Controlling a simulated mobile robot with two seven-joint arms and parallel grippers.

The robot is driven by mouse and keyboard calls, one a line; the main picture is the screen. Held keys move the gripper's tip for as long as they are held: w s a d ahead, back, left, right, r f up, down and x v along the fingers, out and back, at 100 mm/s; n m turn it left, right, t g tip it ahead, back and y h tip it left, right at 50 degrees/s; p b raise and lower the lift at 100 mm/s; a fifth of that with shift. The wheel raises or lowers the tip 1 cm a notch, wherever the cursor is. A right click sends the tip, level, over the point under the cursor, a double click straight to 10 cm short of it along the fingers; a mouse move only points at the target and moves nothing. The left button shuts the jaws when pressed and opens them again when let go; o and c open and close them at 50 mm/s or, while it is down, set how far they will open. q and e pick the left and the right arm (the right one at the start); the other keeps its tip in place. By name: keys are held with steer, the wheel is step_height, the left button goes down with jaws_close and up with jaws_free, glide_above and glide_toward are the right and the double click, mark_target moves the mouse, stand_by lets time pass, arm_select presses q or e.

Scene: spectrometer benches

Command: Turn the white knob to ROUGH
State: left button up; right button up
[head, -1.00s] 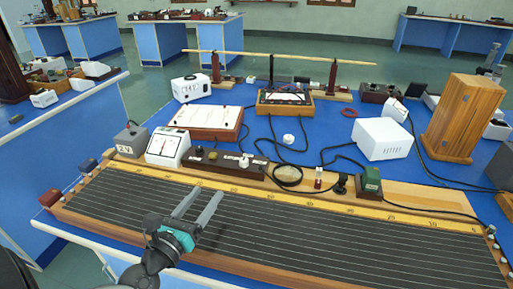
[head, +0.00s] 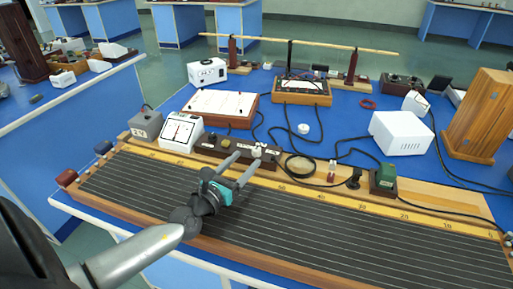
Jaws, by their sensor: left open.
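A long dark brown box (head: 213,151) stands behind the wire board, with several small knobs and white labels on its top. A small white knob (head: 256,152) is at the box's right end; its pointer setting and any ROUGH lettering are too small to read. My left gripper (head: 243,162) is open and empty, its two fingers pointing at the right part of the box, just in front of the white knob in the picture. Whether a finger touches the box or knob I cannot tell. My right gripper is not in view.
The long wire board (head: 330,222) fills the bench front. A white meter (head: 181,131) stands left of the box. A magnifier ring (head: 300,168) and a green block (head: 386,177) are to the right. A white round piece (head: 303,128) lies behind, with black cables around.

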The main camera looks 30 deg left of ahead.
mark_target(254, 151)
arm_select(q)
steer(key=shift+w, duration=3.4)
jaws_close()
